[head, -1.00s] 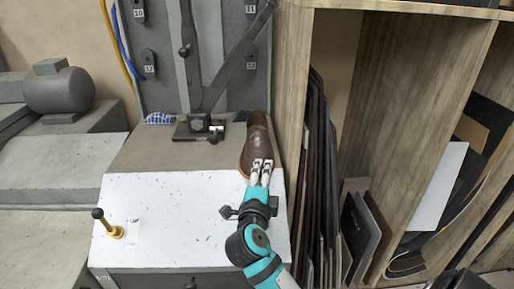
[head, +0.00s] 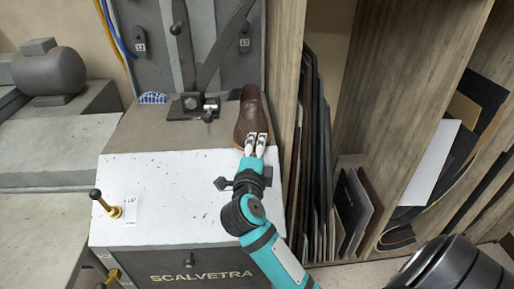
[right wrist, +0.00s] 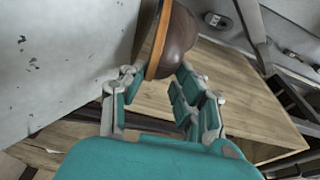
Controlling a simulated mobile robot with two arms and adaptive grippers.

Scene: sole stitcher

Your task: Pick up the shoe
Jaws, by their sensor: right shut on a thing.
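The brown leather shoe (head: 250,110) is at the back right of the machine's top, beside the wooden shelf side. My right gripper (head: 257,140) reaches it from the front and is shut on its near end. In the right wrist view, the shoe (right wrist: 178,42) shows its dark upper and tan sole edge between the fingers of the right gripper (right wrist: 158,85). The fingers hide part of the shoe's near end. I cannot tell whether the shoe still touches the surface under it. My left gripper is not in view.
A black clamp-like fitting (head: 193,104) and a blue patterned cloth (head: 153,97) lie left of the shoe. The wooden shelf (head: 283,100) stands close on its right, with several dark sheets (head: 308,150). The white panel (head: 150,185) has a yellow-based lever (head: 114,211).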

